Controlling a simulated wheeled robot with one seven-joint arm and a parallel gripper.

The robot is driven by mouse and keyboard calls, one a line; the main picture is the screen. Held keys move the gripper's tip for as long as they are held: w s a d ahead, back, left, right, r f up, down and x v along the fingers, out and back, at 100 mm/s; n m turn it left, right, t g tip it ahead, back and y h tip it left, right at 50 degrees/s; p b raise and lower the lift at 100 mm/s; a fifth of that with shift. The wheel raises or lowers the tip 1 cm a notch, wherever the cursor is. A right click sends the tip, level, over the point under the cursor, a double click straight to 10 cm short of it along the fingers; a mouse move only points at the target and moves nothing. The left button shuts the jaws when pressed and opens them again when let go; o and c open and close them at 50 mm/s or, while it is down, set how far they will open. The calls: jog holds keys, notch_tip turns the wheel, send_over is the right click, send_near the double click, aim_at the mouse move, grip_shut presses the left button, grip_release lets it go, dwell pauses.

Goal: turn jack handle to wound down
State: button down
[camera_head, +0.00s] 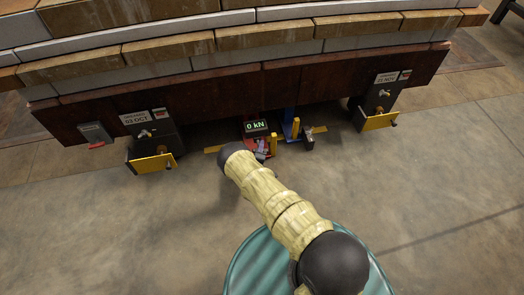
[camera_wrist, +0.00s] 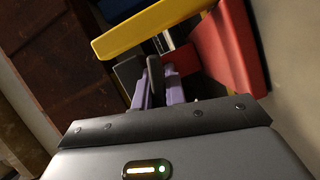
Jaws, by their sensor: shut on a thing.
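The jack stands under the front edge of the stack, with a blue column (camera_head: 288,124) and a red part bearing a display (camera_head: 256,126) that reads 0 kN. In the wrist view, the purple fingers of my gripper (camera_wrist: 160,88) are closed around a dark upright bar, which looks like the jack handle (camera_wrist: 154,72). A yellow bar (camera_wrist: 150,28) and a red part (camera_wrist: 228,45) are close by the fingers. In the head view my arm reaches to the jack and hides part of it; the handle's angle cannot be told there.
A heavy dark red beam (camera_head: 210,95) carries the layered stack above. Dark support boxes with yellow plates stand at left (camera_head: 153,145) and right (camera_head: 378,105), each with a label. A small grey box (camera_head: 95,132) hangs at far left. The concrete floor in front is clear.

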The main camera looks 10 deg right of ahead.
jog(key=shift+a+n+t+b, duration=0.1)
jog(key=shift+n+t+b, duration=0.3)
jog(key=shift+n+b, duration=0.7)
jog(key=c, duration=1.5)
grip_release()
jog(key=shift+o, duration=0.2)
